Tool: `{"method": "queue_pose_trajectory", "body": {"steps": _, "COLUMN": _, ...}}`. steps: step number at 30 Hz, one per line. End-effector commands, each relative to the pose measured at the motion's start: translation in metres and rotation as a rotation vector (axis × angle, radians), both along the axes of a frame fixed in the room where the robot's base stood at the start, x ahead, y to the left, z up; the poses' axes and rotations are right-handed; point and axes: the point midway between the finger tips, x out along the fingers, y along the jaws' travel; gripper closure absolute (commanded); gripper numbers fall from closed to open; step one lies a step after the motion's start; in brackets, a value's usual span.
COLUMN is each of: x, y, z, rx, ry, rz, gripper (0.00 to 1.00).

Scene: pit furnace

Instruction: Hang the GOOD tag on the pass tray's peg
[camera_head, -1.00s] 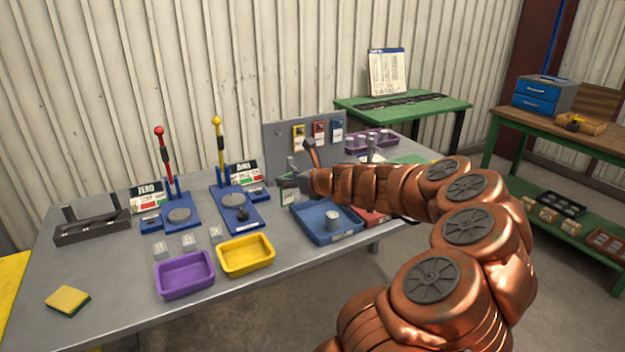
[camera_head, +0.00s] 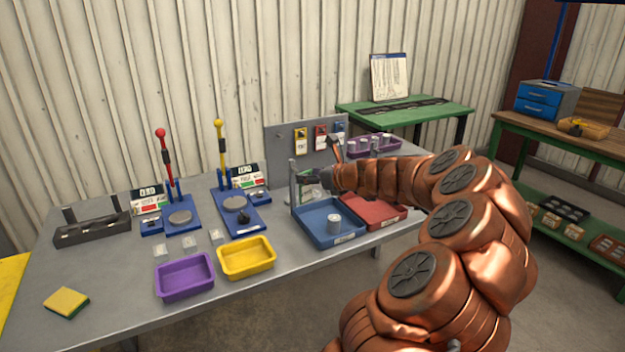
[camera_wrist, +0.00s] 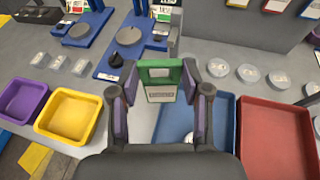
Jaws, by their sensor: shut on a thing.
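My gripper (camera_wrist: 160,112) is shut on a green-framed tag (camera_wrist: 160,75) with a pale label, held upright between the fingertips. Its lettering is too small to read. The tag also shows in the head view (camera_head: 306,176), partly hidden by my gripper (camera_head: 320,178). A blue tray (camera_head: 316,237) with a metal cylinder in it lies below and nearer the front. A grey upright post (camera_head: 293,188) stands at its back left corner, just left of the tag; it also shows behind the tag in the wrist view (camera_wrist: 173,40). I cannot tell whether they touch.
A red tray (camera_head: 378,216) sits right of the blue one. A back panel (camera_head: 283,150) holds several coloured tags. Two lever presses, a yellow bin (camera_head: 246,259) and a purple bin (camera_head: 184,276) stand left. Several clear round dishes (camera_wrist: 248,73) lie behind the trays.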

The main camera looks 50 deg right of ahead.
Motion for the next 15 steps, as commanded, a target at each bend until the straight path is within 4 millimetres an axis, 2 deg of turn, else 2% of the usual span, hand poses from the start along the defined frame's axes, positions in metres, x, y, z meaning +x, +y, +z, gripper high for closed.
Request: {"method": "queue_pose_trajectory", "body": {"steps": 15, "x": 0.024, "y": -0.009, "z": -0.004, "rx": -0.001, "ry": 0.002, "rz": 0.0, "gripper": 0.76}}
